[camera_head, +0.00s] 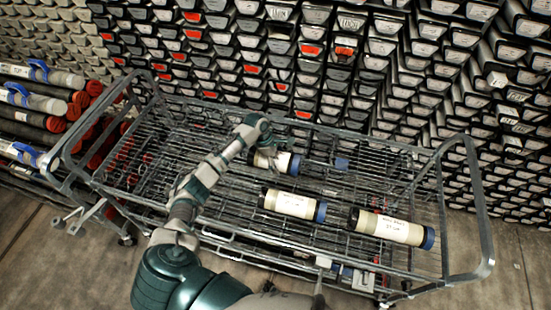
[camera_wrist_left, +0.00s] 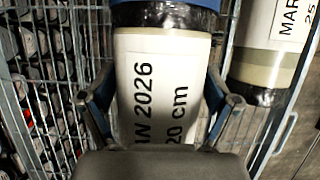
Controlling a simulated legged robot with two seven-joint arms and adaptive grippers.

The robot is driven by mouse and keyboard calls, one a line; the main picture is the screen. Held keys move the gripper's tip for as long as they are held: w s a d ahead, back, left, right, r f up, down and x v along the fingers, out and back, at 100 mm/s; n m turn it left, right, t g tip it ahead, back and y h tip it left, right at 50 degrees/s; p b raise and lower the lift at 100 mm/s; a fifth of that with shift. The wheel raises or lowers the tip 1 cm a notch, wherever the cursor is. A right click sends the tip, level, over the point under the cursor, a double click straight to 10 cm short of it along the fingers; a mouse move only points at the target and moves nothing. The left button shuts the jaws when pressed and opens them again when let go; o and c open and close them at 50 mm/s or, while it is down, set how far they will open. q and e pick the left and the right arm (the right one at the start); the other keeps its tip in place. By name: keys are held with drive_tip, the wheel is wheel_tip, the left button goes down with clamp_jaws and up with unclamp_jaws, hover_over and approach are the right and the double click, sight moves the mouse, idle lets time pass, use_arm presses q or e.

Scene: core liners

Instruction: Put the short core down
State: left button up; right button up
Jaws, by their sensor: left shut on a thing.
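The short core (camera_head: 284,162) is a pale cylinder with a dark band and a blue end cap, over the far middle of the wire cart. My left gripper (camera_head: 262,146) is shut on it from above. In the left wrist view, the fingers of my left gripper (camera_wrist_left: 158,100) lie on both sides of the core (camera_wrist_left: 165,75), whose label reads "2026" and "20 cm". I cannot tell whether the core touches the cart's wires. My right gripper is not in view.
The wire cart (camera_head: 232,225) has raised end handles. Two other cores, a middle one (camera_head: 290,204) and a longer one (camera_head: 390,226), lie nearer on it. Dark tubes with red caps (camera_head: 73,112) are stacked at left. A wall of core trays (camera_head: 330,65) stands behind.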

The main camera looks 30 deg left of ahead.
use_arm(q)
drive_tip(key=shift+x, duration=0.85)
drive_tip(key=shift+f, duration=0.55)
wheel_tip(320, 180, down, 2)
drive_tip(key=shift+a+f, duration=0.1)
drive_tip(key=shift+f, duration=0.05)
drive_tip(key=shift+a+f, duration=0.2)
drive_tip(key=shift+f, duration=0.05)
drive_tip(key=o, duration=1.6)
drive_tip(key=shift+s+f, duration=0.1)
drive_tip(key=shift+s, duration=0.05)
drive_tip(key=shift+c, duration=0.2)
drive_tip(key=shift+d, duration=0.15)
drive_tip(key=shift+d, duration=0.1)
drive_tip(key=v, duration=1)
drive_tip(key=shift+a+r, duration=0.45)
drive_tip(key=shift+r, duration=0.55)
